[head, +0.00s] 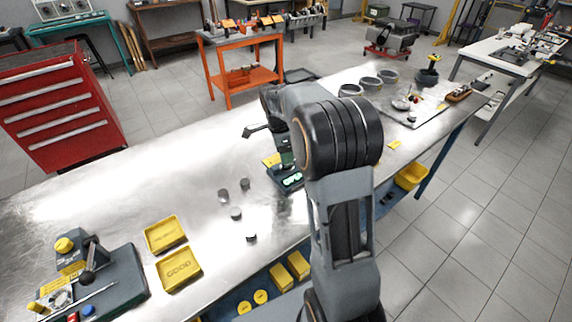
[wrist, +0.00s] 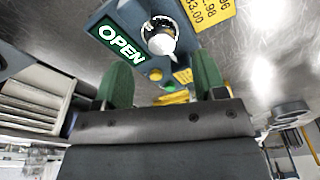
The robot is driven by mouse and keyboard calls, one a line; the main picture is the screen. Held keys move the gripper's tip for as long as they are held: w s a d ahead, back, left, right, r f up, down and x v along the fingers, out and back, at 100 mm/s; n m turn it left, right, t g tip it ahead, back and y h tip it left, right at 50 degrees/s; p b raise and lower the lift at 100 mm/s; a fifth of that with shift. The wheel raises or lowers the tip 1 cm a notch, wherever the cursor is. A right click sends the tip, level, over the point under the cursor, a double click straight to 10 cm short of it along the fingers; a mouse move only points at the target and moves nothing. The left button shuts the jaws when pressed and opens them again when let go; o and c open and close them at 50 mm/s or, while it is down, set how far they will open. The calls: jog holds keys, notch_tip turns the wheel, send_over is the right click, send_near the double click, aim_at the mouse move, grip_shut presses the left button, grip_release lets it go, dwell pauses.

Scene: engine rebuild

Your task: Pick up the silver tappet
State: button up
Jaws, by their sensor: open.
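My gripper (wrist: 161,72) is open in the wrist view, with its two green fingers apart and nothing between them that I can see gripped. Beyond the fingertips, a bright silver round piece (wrist: 162,43) sits in a dark ring on a blue-grey device (wrist: 148,68) with a lit OPEN display; it looks like a silver tappet. In the head view that device (head: 291,181) stands on the bench, partly hidden by my arm. Several small cylinders stand left of it, including a grey one (head: 223,196) and a darker one (head: 251,238).
A yellow GOOD tray (head: 180,269) and another yellow tray (head: 166,234) lie on the metal bench (head: 120,205). A dark fixture (head: 115,285) is at the lower left. Yellow number labels (wrist: 210,12) lie by the device. Rings and a mat (head: 415,112) are farther right.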

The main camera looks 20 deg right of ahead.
jog(key=f, duration=0.4)
jog(key=shift+d+f+p, duration=0.3)
jog(key=shift+f+p, duration=0.05)
jog(key=shift+f, duration=0.05)
jog(key=c, duration=1.1)
jog(key=shift+r, duration=0.1)
